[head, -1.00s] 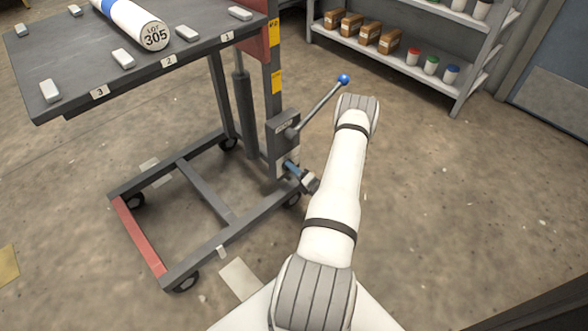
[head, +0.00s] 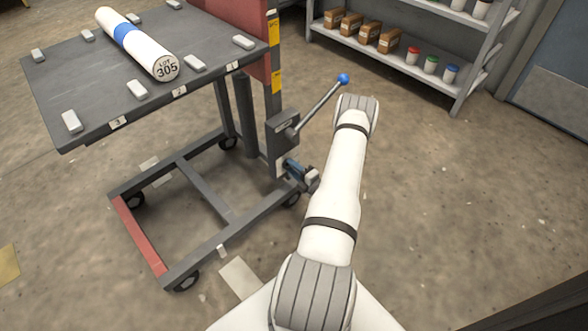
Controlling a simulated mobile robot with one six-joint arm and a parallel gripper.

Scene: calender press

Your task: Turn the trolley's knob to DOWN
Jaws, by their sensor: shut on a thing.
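The trolley (head: 205,190) stands left of my arm, with a dark grey platform (head: 95,95) on a post. Below the lever box on its post is a small control plate (head: 281,166). My gripper (head: 289,165) is at this plate, small and partly hidden behind my white arm. It is shut on the knob, which is covered by the fingers. I cannot read the knob's pointer or any label there. A white roll (head: 145,50) with a blue band, marked LOT 305, lies on the platform among several small light blocks.
A lever with a blue ball end (head: 344,78) sticks up and right from the trolley's post, close to my arm. A grey shelf (head: 420,65) with boxes and jars stands at the back. The floor right of my arm is clear.

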